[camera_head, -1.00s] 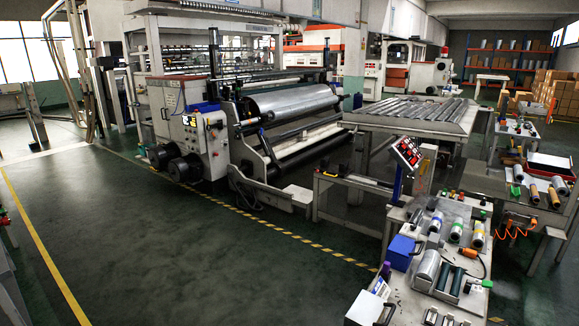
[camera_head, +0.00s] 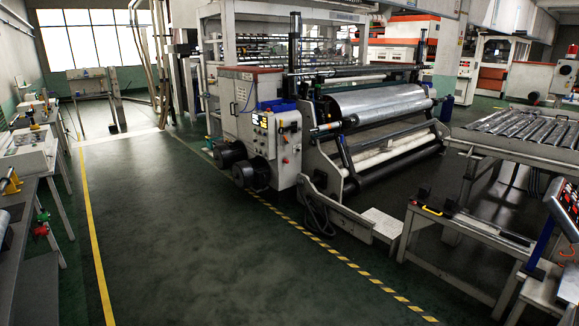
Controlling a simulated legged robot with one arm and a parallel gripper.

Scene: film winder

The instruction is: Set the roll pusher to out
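The film winder (camera_head: 232,97) stands in the middle of the view, with a large silver film roll (camera_head: 380,99) across its front. A control panel (camera_head: 263,122) with small buttons and a lit display is on its left end housing, with a red knob (camera_head: 285,160) lower down to its right. Two dark round drums (camera_head: 229,154) stick out low on the housing. I cannot tell which part is the roll pusher or how it is set. My gripper is not in view.
A roller table (camera_head: 510,150) and a low bench (camera_head: 470,222) stand at the right. Workbenches (camera_head: 28,160) line the left edge. Open green floor lies between the yellow line (camera_head: 95,240) and the yellow-black striped line (camera_head: 345,262) before the winder.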

